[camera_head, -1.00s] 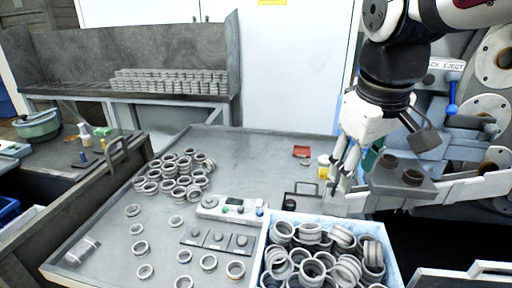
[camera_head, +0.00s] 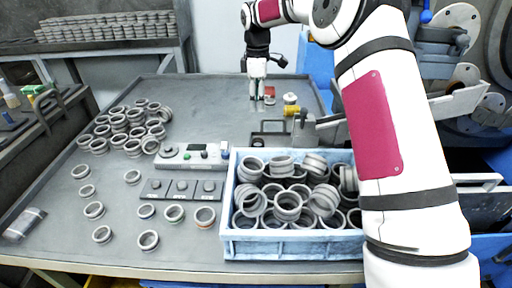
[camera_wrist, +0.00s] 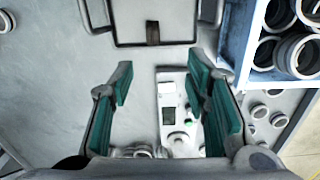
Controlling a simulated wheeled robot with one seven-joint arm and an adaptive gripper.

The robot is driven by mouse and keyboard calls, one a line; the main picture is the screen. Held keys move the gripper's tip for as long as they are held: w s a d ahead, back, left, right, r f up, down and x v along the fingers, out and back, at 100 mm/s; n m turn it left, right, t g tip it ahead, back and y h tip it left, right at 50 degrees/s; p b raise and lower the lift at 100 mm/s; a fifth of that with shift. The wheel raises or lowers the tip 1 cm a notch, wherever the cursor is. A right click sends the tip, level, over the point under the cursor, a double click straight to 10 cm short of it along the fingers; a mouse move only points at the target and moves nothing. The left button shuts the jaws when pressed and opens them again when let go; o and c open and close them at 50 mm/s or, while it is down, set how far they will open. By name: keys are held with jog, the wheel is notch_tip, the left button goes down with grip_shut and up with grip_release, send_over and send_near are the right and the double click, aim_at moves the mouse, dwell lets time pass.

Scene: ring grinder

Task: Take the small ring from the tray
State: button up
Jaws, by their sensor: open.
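My gripper (camera_head: 257,97) points down over the far part of the grey table, with its fingers apart and nothing between them. In the wrist view its teal-padded fingers (camera_wrist: 158,76) stand either side of bare table and a white control box (camera_wrist: 172,108). A blue crate (camera_head: 290,247) in front of and right of the gripper holds many grey rings (camera_head: 288,202); it also shows in the wrist view (camera_wrist: 236,38). Smaller loose rings lie on the table, several in a heap (camera_head: 130,125) and others spread out (camera_head: 148,240). I cannot tell which ring is the small one.
A dark-framed fixture (camera_head: 270,134) stands behind the crate. The control box (camera_head: 190,156) and a button plate (camera_head: 181,188) lie left of the crate. A grinding machine (camera_head: 470,85) is at the right. Bare table (camera_head: 200,98) lies left of the gripper.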

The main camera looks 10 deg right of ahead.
send_over(258, 139)
notch_tip(258, 139, down, 4)
jog(key=shift+n, duration=0.3)
notch_tip(258, 139, down, 14)
jog(key=shift+s+r+b, duration=0.1)
jog(key=shift+r+b, duration=0.1)
jog(key=shift+b, duration=0.8)
jog(key=shift+c, duration=0.3)
jog(key=shift+r, duration=0.1)
grip_shut()
